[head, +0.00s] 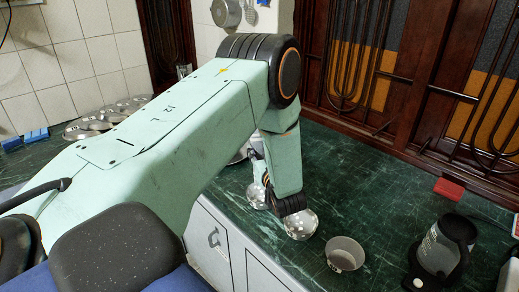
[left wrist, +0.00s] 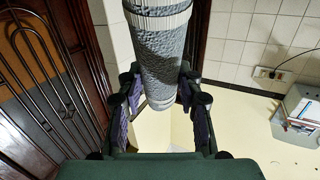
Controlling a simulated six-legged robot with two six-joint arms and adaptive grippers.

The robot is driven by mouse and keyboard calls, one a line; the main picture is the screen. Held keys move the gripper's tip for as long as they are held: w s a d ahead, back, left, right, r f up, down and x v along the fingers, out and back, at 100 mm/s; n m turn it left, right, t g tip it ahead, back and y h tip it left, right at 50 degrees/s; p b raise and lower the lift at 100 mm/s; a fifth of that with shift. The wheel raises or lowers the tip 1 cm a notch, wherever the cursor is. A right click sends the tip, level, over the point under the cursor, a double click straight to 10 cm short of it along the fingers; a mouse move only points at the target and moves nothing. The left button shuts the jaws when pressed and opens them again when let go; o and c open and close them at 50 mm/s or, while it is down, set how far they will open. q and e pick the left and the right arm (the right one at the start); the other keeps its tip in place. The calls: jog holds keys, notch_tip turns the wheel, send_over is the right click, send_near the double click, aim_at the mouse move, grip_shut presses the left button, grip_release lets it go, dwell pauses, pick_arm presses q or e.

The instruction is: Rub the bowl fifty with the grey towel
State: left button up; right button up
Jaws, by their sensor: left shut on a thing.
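The grey towel (left wrist: 158,55), a textured roll with a pale ribbed band, stands between the fingers of my left gripper (left wrist: 159,88) in the left wrist view. The gripper is shut on it. In the head view my left forearm and wrist mostly hide the gripper and the towel. A small grey bowl (head: 345,255) sits upright on the green counter, right of my left wrist and apart from it. Its side carries a small pale mark, too small to read. My right gripper is not in view.
A speckled silver rounded item (head: 300,226) lies just below my left wrist joint, and a similar one (head: 257,196) is left of it. A dark-handled jug (head: 446,245) stands at the right. A red block (head: 448,189) lies farther back. The middle of the green counter (head: 365,190) is clear.

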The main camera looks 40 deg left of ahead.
pick_arm(q)
jog(key=shift+w+f+b, duration=0.1)
jog(key=shift+f+b, duration=0.2)
jog(key=shift+f, duration=0.75)
jog(key=shift+d+f+b, duration=0.3)
jog(key=shift+f+b, duration=0.25)
jog(key=shift+b, duration=0.25)
jog(key=shift+f, duration=0.3)
jog(key=shift+a+f+b, duration=0.2)
jog(key=shift+f+b, duration=0.35)
jog(key=shift+f, duration=0.05)
jog(key=shift+a+f+b, duration=0.15)
jog(key=shift+f+b, duration=0.35)
jog(key=shift+f, duration=0.25)
jog(key=shift+d, duration=0.25)
jog(key=shift+a+r, duration=0.1)
jog(key=shift+r, duration=0.05)
jog(key=shift+a, duration=0.1)
